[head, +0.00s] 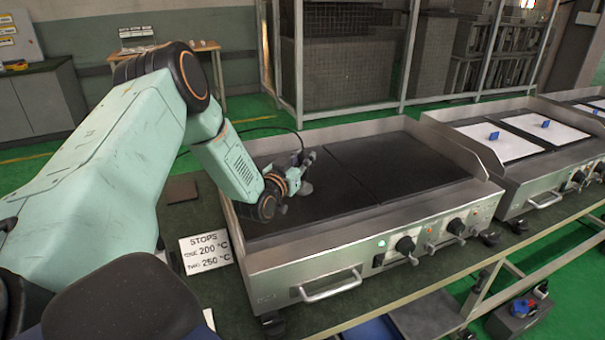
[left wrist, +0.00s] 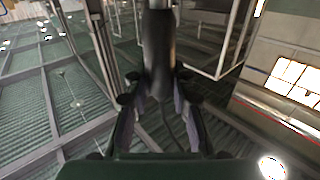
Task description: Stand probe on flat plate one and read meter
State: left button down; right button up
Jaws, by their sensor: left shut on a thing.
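My left gripper (head: 300,172) is over the left dark plate (head: 330,199) of the near steel griddle. In the left wrist view its fingers (left wrist: 158,95) are closed around a dark, thick rod-like thing, the probe handle (left wrist: 158,50). A thin black cable (head: 262,128) arches from the gripper to the left, behind my arm. I cannot tell whether the probe's tip touches the plate. The right dark plate (head: 408,163) is bare. I cannot make out the meter. My right gripper is not in view.
A sign (head: 206,251) reading "STOPS", one 200 °C, two 250 °C, lies left of the griddle. The griddle front has knobs (head: 405,245), a green lamp (head: 381,243) and a handle (head: 331,287). Another griddle (head: 500,146) with blue tags stands to the right.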

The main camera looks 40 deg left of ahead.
aim_at(303, 188)
pick_arm(q)
notch_tip(303, 188, down, 2)
jog(key=shift+s+d+f+b, duration=0.1)
jog(key=shift+f+b, duration=0.1)
jog(key=shift+b, duration=0.2)
jog(key=shift+f, duration=0.35)
jog(key=shift+f, duration=0.15)
jog(key=c, duration=1.4)
grip_release()
jog(key=shift+o, duration=1.3)
jog(key=shift+r, duration=0.25)
jog(key=p+v, duration=0.1)
jog(key=v, duration=0.6)
jog(key=shift+s+p, duration=0.2)
jog(key=shift+p, duration=0.2)
